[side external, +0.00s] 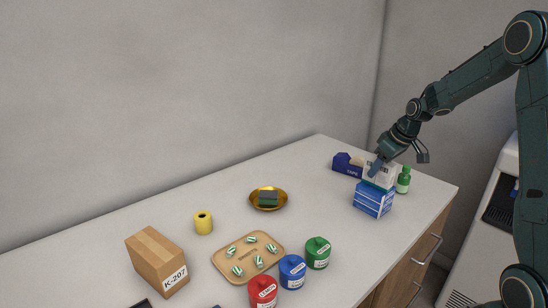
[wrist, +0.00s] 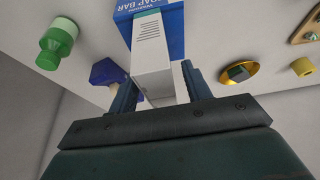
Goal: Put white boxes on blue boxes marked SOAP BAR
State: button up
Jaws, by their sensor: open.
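A white box (side external: 379,176) sits on top of a blue box marked SOAP BAR (side external: 372,201) near the right end of the counter. In the wrist view the white box (wrist: 152,55) lies against the blue box (wrist: 165,18), whose SOAP BAR lettering shows upside down. My gripper (side external: 376,168) is at the white box from above. In the wrist view my gripper (wrist: 155,80) is open, with one finger on each side of the white box. Whether the fingers touch it is hard to tell.
A dark blue tape box (side external: 345,165) stands just left and a green bottle (side external: 404,180) just right of the stack. A gold bowl (side external: 282,200), a yellow roll (side external: 203,223), a wooden tray (side external: 222,263), several lidded jars (side external: 291,271) and a cardboard box (side external: 157,260) stand farther left.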

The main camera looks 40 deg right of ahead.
jog(key=v, duration=1.2)
jog(key=shift+r, duration=0.1)
dwell(0.4)
jog(key=s+a+r, duration=0.2)
jog(key=a+r, duration=0.1)
jog(key=a, duration=0.6)
jog(key=s+a+f+t, duration=0.1)
jog(key=s+a, duration=1.5)
jog(key=shift+s, duration=0.35)
